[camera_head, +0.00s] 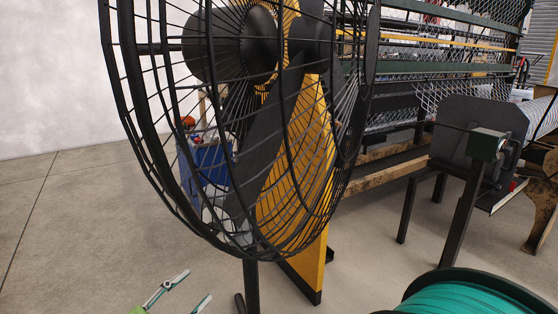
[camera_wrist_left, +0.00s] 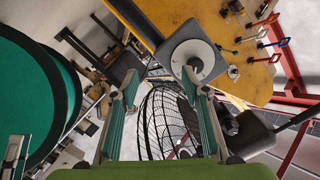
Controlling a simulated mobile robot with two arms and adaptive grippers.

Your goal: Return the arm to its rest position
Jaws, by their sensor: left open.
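My left gripper (camera_head: 198,285) shows at the bottom left of the head view, low over the concrete floor. Its two fingers are apart, with nothing between them. In the left wrist view the open fingers (camera_wrist_left: 160,76) frame empty space, with the round wire cage of a black fan behind them. The rest of the left arm is out of the head view.
A large black caged fan (camera_head: 262,247) stands close in front. A teal spool (camera_head: 470,298) is at bottom right. The weaving machine (camera_head: 455,128) stands behind, right. Floor (camera_head: 70,235) at left is clear.

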